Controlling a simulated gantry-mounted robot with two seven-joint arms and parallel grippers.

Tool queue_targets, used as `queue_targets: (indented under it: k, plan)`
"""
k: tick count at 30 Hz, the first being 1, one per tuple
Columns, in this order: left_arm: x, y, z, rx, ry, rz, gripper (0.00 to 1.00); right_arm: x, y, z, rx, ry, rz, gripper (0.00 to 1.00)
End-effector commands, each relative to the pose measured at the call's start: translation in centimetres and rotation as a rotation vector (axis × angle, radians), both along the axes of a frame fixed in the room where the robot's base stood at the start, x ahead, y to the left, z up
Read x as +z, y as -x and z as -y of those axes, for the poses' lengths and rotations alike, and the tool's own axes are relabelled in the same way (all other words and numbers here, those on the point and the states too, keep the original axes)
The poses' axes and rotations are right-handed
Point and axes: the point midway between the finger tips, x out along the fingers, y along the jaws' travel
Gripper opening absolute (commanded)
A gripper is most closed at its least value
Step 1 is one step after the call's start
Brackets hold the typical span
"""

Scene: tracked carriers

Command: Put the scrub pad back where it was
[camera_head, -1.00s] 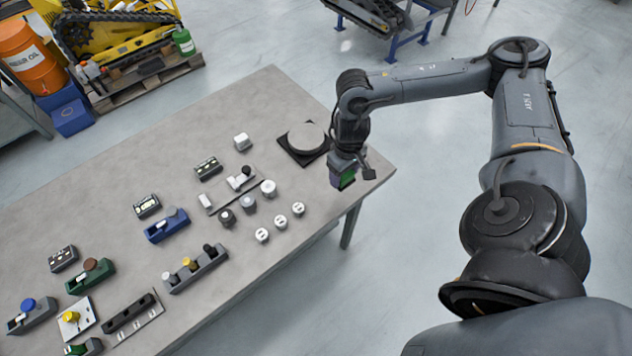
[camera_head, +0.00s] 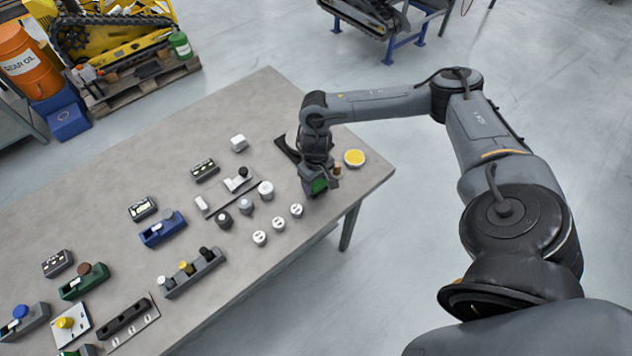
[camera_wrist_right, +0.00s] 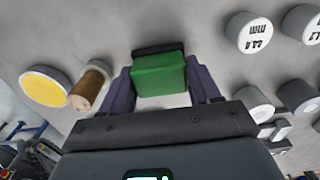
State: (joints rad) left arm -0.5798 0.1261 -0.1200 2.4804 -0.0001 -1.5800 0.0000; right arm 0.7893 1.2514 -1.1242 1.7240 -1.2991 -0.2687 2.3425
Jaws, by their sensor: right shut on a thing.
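The green pad with a dark edge strip, which I take for the scrub pad (camera_wrist_right: 160,76), sits between the two fingers of my right gripper (camera_wrist_right: 162,92) in the right wrist view. The gripper is shut on it. In the head view the green pad (camera_head: 318,186) shows at the lower end of my right gripper (camera_head: 316,190), over the right part of the table. I cannot tell whether the pad touches the tabletop. My left gripper is not in view.
A yellow-topped round dish (camera_head: 354,157) and a brown cylinder (camera_head: 336,170) stand just right of the gripper. A black mat (camera_head: 287,148) is mostly hidden behind my arm. White-topped round pieces (camera_head: 296,210) stand to the left. The grey table's (camera_head: 350,190) right corner is bare.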

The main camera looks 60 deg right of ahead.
Motion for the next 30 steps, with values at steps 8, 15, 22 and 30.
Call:
queue_targets:
  k: [8, 15, 22, 30]
  plan:
    - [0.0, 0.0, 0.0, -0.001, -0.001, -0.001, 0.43, -0.1, 0.0, 0.0, 0.000, 0.000, 0.001, 0.37]
    - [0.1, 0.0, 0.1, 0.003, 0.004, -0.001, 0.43, -0.3, 0.0, 0.0, 0.000, 0.000, 0.000, 0.81]
    - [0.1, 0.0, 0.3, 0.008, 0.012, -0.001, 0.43, -0.3, 0.0, 0.0, 0.000, 0.000, 0.001, 0.87]
    - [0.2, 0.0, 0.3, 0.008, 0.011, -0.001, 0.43, 0.8, -0.1, 0.0, 0.000, 0.000, 0.003, 0.87]
